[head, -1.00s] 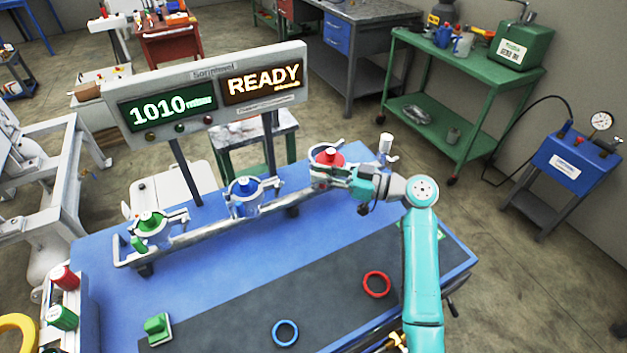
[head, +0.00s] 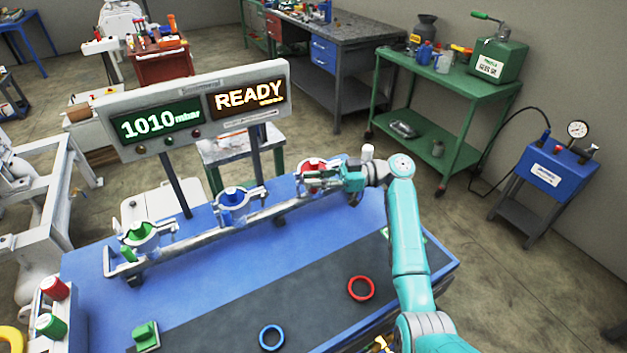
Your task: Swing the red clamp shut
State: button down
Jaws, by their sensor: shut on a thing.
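The red clamp (head: 310,168) is the rightmost of three clamps along a grey rail on the blue bench. It is a pale metal ring with red in its middle. My gripper (head: 322,179) reaches it from the right and is shut on part of the red clamp at its near right side. The gripper hides that part, so I cannot tell how far the clamp is swung. The blue clamp (head: 235,206) is in the middle of the rail. The green clamp (head: 139,236) is at its left end.
A red ring (head: 361,288), a blue ring (head: 271,337) and a green block (head: 146,334) lie on the dark mat. A display (head: 200,108) reading 1010 mbar and READY stands behind the rail. The mat's middle is clear.

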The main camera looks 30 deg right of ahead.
jog(key=c, duration=1.1)
grip_release()
jog(key=shift+d, duration=0.15)
jog(key=v, duration=1.1)
jog(key=shift+d, duration=0.35)
jog(key=shift+s+f, duration=0.1)
